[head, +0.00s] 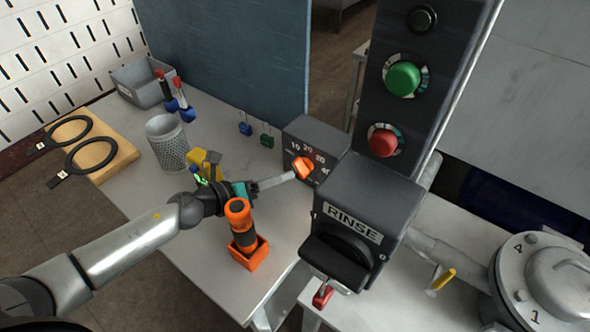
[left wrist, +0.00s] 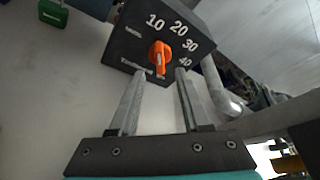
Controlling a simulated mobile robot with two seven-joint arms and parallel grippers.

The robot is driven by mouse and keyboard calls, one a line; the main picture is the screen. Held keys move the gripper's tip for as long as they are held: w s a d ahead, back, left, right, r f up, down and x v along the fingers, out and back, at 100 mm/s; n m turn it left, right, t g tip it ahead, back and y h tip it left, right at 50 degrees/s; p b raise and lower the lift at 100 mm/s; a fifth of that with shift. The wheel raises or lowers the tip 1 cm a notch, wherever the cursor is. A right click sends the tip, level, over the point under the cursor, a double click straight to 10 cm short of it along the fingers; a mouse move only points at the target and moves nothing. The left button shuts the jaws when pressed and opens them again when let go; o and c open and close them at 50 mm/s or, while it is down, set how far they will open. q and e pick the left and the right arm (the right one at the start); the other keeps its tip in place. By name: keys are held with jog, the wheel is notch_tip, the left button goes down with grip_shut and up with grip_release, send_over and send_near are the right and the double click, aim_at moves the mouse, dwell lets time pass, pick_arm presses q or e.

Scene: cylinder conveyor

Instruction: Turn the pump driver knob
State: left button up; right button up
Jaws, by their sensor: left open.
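The pump driver is a dark box (head: 301,137) with white numbers 10 to 40 on its face, and it also shows in the left wrist view (left wrist: 128,48). Its orange knob (head: 303,168) sits on that face. In the left wrist view the knob (left wrist: 160,58) points roughly up and down, just beyond the fingertips and between them. My left gripper (left wrist: 161,80) is open, with its two fingers apart and nothing between them. In the head view the left gripper (head: 284,178) reaches the knob from the left; contact is not clear. My right gripper is not seen.
A black RINSE unit (head: 362,200) with a red-tipped lever stands right of the driver. An orange holder with a bottle-like tool (head: 243,236) stands close below my left gripper. A mesh cup (head: 168,141) and grey bin (head: 139,84) are behind left. The table's front left is clear.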

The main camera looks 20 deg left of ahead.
aim_at(297, 171)
pick_arm(q)
jog(key=shift+x, duration=2.8)
jog(key=shift+c, duration=0.4)
grip_shut()
